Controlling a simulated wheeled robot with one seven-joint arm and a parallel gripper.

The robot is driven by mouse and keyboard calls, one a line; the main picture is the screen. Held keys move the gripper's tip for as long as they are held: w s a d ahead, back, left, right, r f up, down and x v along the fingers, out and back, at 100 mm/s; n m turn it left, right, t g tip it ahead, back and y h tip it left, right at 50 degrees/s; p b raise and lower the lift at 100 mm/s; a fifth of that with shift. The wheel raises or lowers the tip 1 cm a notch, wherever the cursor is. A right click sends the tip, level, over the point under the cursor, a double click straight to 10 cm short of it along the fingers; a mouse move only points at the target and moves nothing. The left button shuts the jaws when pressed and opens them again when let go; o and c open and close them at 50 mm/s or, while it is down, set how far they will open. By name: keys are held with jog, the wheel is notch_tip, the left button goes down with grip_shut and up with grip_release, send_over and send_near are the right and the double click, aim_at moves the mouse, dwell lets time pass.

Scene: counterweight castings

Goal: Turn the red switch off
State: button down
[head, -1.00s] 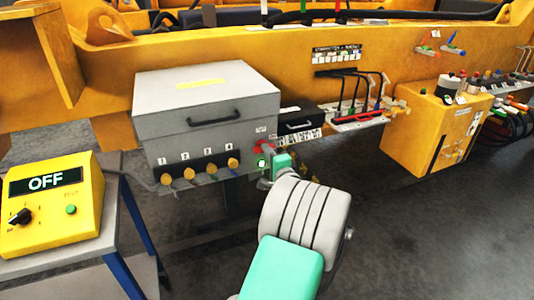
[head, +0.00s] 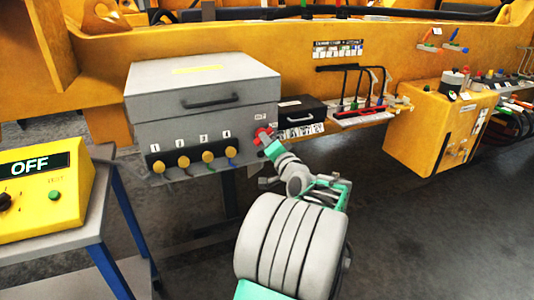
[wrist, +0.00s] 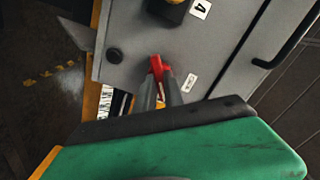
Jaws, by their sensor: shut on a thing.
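The red switch (head: 263,136) is on the lower right of the grey box's (head: 200,115) front face, beside the yellow knobs. In the wrist view the red switch (wrist: 157,66) shows between my fingertips, with a red part also showing to the right. My gripper (head: 268,146) reaches the switch from the front right. In the wrist view my gripper (wrist: 161,85) is shut on the red switch, its two grey fingers close together. The fingers hide part of the switch, so its position cannot be told.
A small black box (head: 302,115) sits close right of the switch. Several numbered yellow knobs (head: 207,156) line the box front. A yellow tester reading OFF (head: 45,195) stands on a blue-legged table at the left. The floor at right is open.

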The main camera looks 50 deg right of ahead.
jog(key=n+b, duration=1.1)
jog(key=b, duration=0.5)
jog(key=shift+f, duration=0.2)
jog(key=shift+r, duration=0.1)
jog(key=c, duration=1.4)
grip_release()
jog(key=shift+c, duration=0.2)
jog(key=shift+r, duration=0.1)
jog(key=v, duration=0.7)
jog(key=shift+s+a, duration=0.2)
jog(key=shift+s, duration=0.15)
